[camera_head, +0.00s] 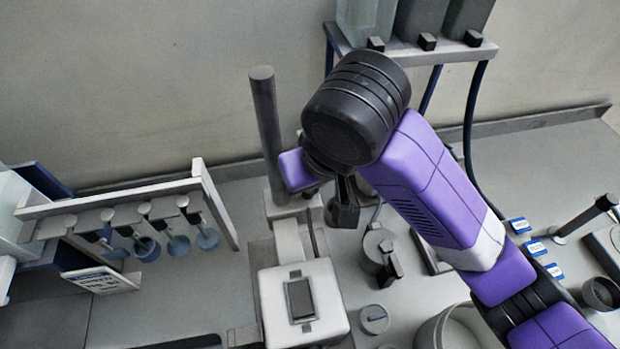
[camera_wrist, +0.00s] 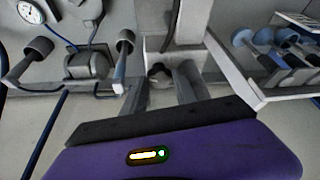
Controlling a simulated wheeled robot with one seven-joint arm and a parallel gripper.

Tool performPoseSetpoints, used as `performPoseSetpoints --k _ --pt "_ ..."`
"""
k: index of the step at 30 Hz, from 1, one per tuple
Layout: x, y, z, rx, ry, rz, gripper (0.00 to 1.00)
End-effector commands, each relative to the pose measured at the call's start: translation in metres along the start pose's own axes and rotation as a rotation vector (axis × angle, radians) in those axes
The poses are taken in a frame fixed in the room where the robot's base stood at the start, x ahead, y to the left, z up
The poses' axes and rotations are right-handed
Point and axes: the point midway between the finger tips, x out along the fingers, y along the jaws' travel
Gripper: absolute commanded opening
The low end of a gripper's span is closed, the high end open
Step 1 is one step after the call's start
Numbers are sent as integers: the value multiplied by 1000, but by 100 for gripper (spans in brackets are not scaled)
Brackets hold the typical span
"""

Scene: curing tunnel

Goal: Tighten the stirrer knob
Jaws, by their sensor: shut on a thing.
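My gripper (camera_wrist: 161,88) is shut on a small dark knob (camera_wrist: 160,71), seen between its two grey fingers in the wrist view. The fingers hide the knob's sides, so I cannot tell how far it is turned. In the head view my gripper (camera_head: 343,205) is beside the grey upright post (camera_head: 265,115), just to its right, and my wrist hides most of the grasp. The post rises from a pale block behind a white unit (camera_head: 268,300) with a dark panel on top.
A rack (camera_head: 110,205) with several blue-ended tools stands at the left. A lidded round pot (camera_head: 380,250) and a small round lid (camera_head: 374,319) lie right of the white unit. Tall containers stand on a shelf (camera_head: 430,52) at the back. Blue-and-white labels (camera_head: 534,248) lie at the right.

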Motion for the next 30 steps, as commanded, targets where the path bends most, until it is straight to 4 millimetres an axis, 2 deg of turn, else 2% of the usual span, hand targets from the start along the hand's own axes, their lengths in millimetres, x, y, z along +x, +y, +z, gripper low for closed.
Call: performPoseSetpoints --k 6,7,10,30 --pt "1 1 1 0 -5 2 0" --pt "1 1 1 -1 -6 2 36" --pt "1 0 1 -1 -5 1 56" --pt "0 -3 0 -6 3 -6 56"
